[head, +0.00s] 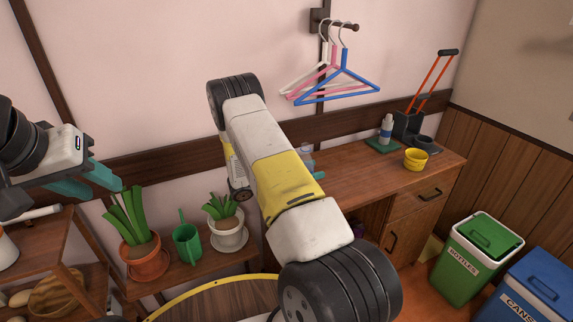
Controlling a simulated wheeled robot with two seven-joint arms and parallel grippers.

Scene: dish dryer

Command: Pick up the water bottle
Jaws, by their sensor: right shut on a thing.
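A clear bluish bottle (306,154), which looks like the water bottle, shows only in part above the wooden counter, behind my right forearm. My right gripper (317,175) is mostly hidden by that forearm; only a bit of teal finger shows, right by the bottle. It is shut on the bottle as far as I can see. Whether the bottle touches the counter is hidden. My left gripper (104,188) is at the left, above the shelf with plants, with its teal fingers apart and nothing between them.
The wooden counter (365,170) carries a white bottle (386,130) on a green mat and a yellow cup (415,160). Potted plants (229,235) and a green watering can (187,244) stand at the left. A green bin (470,270) and blue bin stand at the right. Hangers hang above.

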